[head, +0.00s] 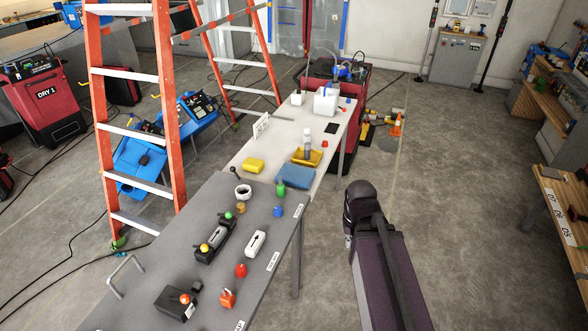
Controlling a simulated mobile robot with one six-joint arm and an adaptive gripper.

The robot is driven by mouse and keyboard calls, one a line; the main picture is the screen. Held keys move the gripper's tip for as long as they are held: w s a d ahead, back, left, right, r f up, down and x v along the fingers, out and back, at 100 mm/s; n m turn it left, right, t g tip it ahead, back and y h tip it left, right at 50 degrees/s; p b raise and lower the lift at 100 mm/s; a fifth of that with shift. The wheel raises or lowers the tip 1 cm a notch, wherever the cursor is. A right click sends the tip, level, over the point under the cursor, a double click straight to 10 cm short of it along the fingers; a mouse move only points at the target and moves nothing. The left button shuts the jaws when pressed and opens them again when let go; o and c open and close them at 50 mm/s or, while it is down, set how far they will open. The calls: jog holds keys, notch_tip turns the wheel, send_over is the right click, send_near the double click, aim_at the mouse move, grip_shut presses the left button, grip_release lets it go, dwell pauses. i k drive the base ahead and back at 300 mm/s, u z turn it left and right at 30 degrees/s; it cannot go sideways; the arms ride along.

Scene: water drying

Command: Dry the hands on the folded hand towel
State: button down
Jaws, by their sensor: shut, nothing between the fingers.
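A folded blue cloth (296,176), which looks like the hand towel, lies flat on the white table (237,186), near its right edge. It is just in front of a yellow tray (312,158) with a small bottle (308,139) at it. My dark arm rises from the bottom right, to the right of the tables and apart from the towel. Only its upper links show; my gripper cannot be made out in the head view.
A yellow sponge (253,165) and a white jug (325,103) are on the white table. A grey table (140,250) with knobs and switches adjoins it in front. An orange ladder (168,120) stands at left. The floor right of my arm is clear.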

aim_at(298, 176)
jog(key=z, duration=0.05)
jog(key=i, duration=1)
jog(key=u, duration=0.05)
